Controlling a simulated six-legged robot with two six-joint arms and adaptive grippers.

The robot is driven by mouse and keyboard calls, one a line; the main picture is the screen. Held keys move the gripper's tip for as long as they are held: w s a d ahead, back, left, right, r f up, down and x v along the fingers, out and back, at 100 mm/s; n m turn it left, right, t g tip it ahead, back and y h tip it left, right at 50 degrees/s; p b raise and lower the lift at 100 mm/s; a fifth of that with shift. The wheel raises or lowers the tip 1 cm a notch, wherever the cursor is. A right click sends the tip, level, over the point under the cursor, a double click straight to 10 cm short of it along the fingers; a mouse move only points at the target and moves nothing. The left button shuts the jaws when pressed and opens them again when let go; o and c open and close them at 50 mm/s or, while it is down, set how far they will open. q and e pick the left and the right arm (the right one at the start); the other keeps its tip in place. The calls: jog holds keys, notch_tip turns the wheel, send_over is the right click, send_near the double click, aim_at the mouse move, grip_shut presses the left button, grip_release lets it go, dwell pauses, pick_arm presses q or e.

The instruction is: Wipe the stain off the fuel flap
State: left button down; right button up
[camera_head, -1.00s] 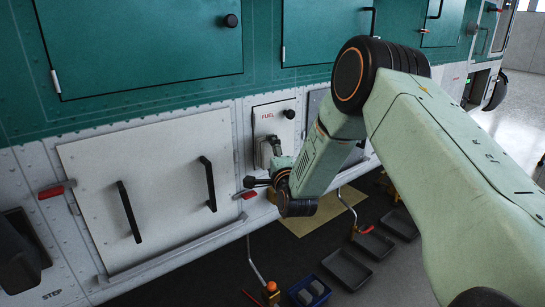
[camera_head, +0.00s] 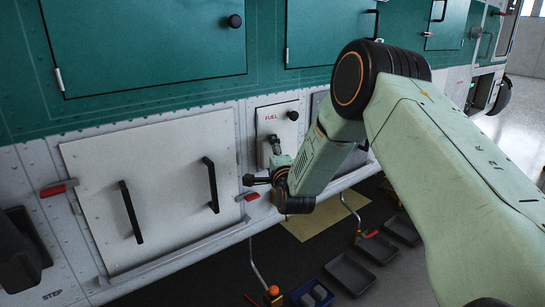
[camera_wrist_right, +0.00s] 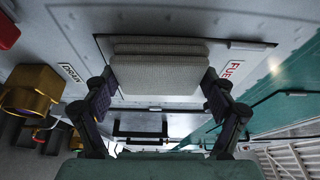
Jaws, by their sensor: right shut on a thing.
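The fuel flap (camera_head: 284,112) is a small pale panel with red FUEL lettering and a black knob, set in the white lower hull. My right gripper (camera_head: 267,155) is in front of the flap's lower part, below the lettering. In the wrist view my right gripper (camera_wrist_right: 160,82) is shut on a light grey textured pad (camera_wrist_right: 158,74), held between its two dark fingers. The pad lies in front of the flap, whose FUEL label (camera_wrist_right: 231,70) shows beside it. I cannot tell whether the pad touches the flap. I see no stain. My left gripper is not in view.
A large pale panel with two black handles (camera_head: 131,212) is left of the flap, with red latches beside it. Green doors (camera_head: 145,45) are above. Dark trays (camera_head: 350,272) and a blue bin (camera_head: 312,294) stand on the floor below.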

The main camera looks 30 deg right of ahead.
jog(key=shift+d, duration=0.1)
jog(key=shift+d+b, duration=0.35)
jog(key=shift+d, duration=1.55)
jog(key=shift+w+a+r+b, duration=0.15)
jog(key=shift+a+b, duration=0.6)
jog(key=shift+a, duration=1.35)
jog(key=s, duration=0.2)
jog(key=s+p, duration=0.2)
jog(key=s, duration=0.1)
jog(key=shift+s+d, duration=0.25)
jog(key=shift+s, duration=0.1)
